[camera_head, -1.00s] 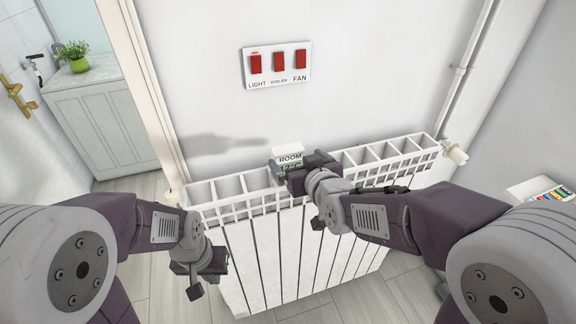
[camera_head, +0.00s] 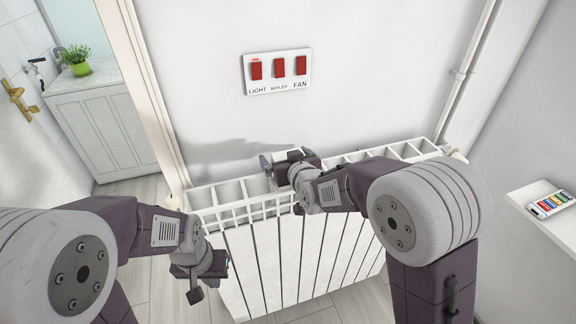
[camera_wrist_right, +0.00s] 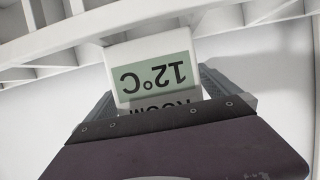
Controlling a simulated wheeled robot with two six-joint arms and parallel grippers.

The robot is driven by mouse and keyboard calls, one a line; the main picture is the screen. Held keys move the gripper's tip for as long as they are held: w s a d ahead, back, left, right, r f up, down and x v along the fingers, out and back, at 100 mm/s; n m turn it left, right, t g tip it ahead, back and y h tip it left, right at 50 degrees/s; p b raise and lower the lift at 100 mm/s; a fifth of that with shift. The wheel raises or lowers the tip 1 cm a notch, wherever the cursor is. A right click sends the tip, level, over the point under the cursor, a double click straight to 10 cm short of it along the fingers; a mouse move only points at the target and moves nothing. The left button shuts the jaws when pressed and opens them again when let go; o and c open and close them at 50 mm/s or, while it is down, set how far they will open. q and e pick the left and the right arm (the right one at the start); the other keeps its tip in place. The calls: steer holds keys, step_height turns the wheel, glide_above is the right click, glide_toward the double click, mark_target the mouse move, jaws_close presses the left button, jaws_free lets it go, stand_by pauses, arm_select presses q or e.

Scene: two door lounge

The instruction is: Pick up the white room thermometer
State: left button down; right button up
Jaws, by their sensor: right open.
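The white room thermometer (camera_wrist_right: 125,57) shows upside down in the right wrist view, with "12°C" on a green display and part of "ROOM" below it. My right gripper (camera_wrist_right: 157,88) is open, with one finger on each side of the thermometer. Its palm hides the thermometer's near end. In the head view my right gripper (camera_head: 286,160) is over the top of the white radiator (camera_head: 300,245) and hides most of the thermometer. My left gripper (camera_head: 203,273) hangs low in front of the radiator's left end; its jaws are too small to judge.
A panel (camera_head: 277,84) with three red switches is on the wall above the radiator. A white shelf (camera_head: 531,225) at the right holds a device with coloured buttons (camera_head: 551,203). A green plant (camera_head: 75,60) stands on a cabinet (camera_head: 98,115) beyond the doorway.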

steer(key=shift+s, duration=0.1)
steer(key=shift+d+r, duration=0.1)
steer(key=c, duration=1.5)
step_height(320, 180, up, 10)
steer(key=shift+f+p, duration=0.25)
steer(key=shift+p, duration=0.85)
steer(key=shift+r, duration=0.25)
